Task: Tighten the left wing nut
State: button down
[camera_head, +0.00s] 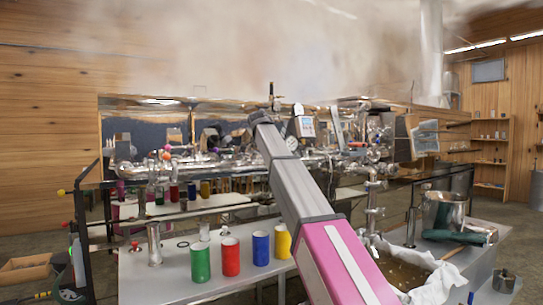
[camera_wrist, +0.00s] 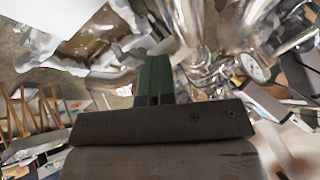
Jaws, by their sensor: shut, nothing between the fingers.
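I cannot make out the left wing nut in either view; it is too small or hidden. The steel evaporator pipework (camera_head: 325,158) runs across the middle of the head view, with valves and gauges on it. My arm reaches up towards it and covers part of it. In the wrist view my gripper (camera_wrist: 153,82) shows as dark green fingers close together, with nothing between them. Shiny steel pipes (camera_wrist: 190,25) and a round gauge (camera_wrist: 253,67) lie beyond the fingers to the right, apart from them as far as I can tell.
A grey table holds a green cup (camera_head: 201,262), a red cup (camera_head: 230,256), a blue cup (camera_head: 260,248) and a yellow cup (camera_head: 283,241). At right stand a steel pot (camera_head: 444,212) and a cloth-lined tub (camera_head: 436,285). Steam hides the upper middle.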

jog(key=shift+w+d+r, duration=0.1)
jog(key=shift+w+d, duration=0.15)
jog(key=shift+w, duration=0.15)
dwell(0.3)
